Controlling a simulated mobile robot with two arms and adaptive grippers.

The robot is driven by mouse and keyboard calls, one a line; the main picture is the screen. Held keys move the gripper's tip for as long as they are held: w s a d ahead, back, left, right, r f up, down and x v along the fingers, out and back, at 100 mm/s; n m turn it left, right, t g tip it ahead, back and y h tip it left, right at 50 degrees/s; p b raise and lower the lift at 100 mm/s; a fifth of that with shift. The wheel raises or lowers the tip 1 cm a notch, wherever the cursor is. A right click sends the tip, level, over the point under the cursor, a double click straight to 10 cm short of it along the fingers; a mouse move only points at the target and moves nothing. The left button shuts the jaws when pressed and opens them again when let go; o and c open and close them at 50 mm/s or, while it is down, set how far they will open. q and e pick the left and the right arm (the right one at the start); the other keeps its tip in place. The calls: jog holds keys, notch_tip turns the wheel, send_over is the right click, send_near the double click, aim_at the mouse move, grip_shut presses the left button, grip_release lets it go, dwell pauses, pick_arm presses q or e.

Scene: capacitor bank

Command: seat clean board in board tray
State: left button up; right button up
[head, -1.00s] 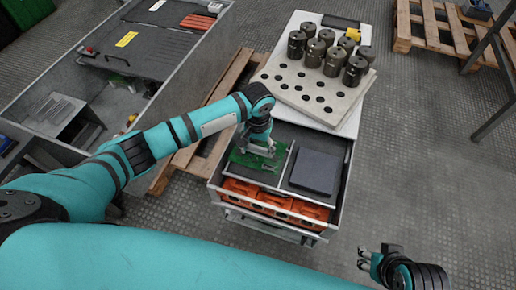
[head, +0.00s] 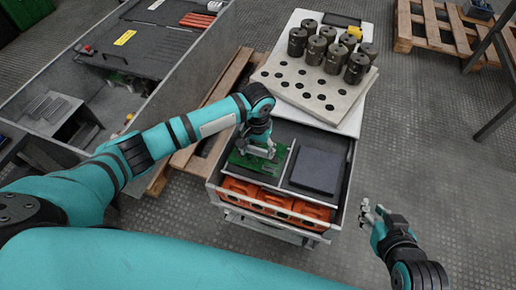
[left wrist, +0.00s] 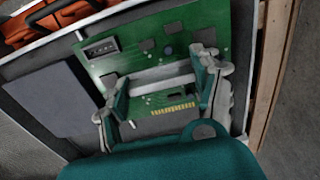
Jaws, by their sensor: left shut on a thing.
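The green circuit board (head: 243,160) lies flat or nearly flat in the left part of the cart's top, in a light-rimmed bay that appears to be the board tray (head: 285,167). My left gripper (head: 260,149) is over the board and shut on it. In the left wrist view the board (left wrist: 150,45) shows chips and gold edge contacts, with a pale bar across it between the fingers of my left gripper (left wrist: 158,88). I cannot tell whether the board is fully down. My right gripper (head: 373,211) is open and empty, right of the cart.
A dark square pad (head: 316,171) lies right of the board. Orange units (head: 275,203) fill the shelf below. Behind stands a perforated pale block (head: 310,93) with several dark cylinders (head: 330,47). A large grey cabinet (head: 150,45) is at left.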

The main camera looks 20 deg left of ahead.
pick_arm(q)
jog(key=shift+f+b, duration=0.35)
jog(key=shift+b, duration=0.05)
jog(key=shift+f+b, duration=0.45)
jog(key=shift+b, duration=0.25)
jog(key=shift+f+b, duration=0.5)
jog(key=shift+b, duration=0.2)
jog(key=shift+f, duration=0.15)
pick_arm(e)
jog(key=w+a+r+t+y, duration=0.1)
jog(key=w+a+r+t, duration=0.1)
jog(key=r+t, duration=0.3)
jog(key=w+a+r+t+y, duration=0.2)
jog(key=r+t, duration=0.4)
jog(key=r, duration=0.5)
jog(key=shift+w+r+t, duration=0.3)
jog(key=shift+w+r, duration=0.1)
jog(key=shift+w, duration=0.35)
jog(key=shift+f, duration=0.1)
pick_arm(q)
jog(key=shift+p, duration=0.5)
pick_arm(e)
notch_tip(320, 180, down, 6)
jog(key=d+g, duration=0.1)
jog(key=g, duration=0.3)
jog(key=shift+w+f+h, duration=0.2)
jog(key=shift+f+h, duration=0.05)
jog(key=shift+h, duration=0.15)
jog(key=shift+f+g, duration=0.1)
jog(key=shift+g, duration=0.2)
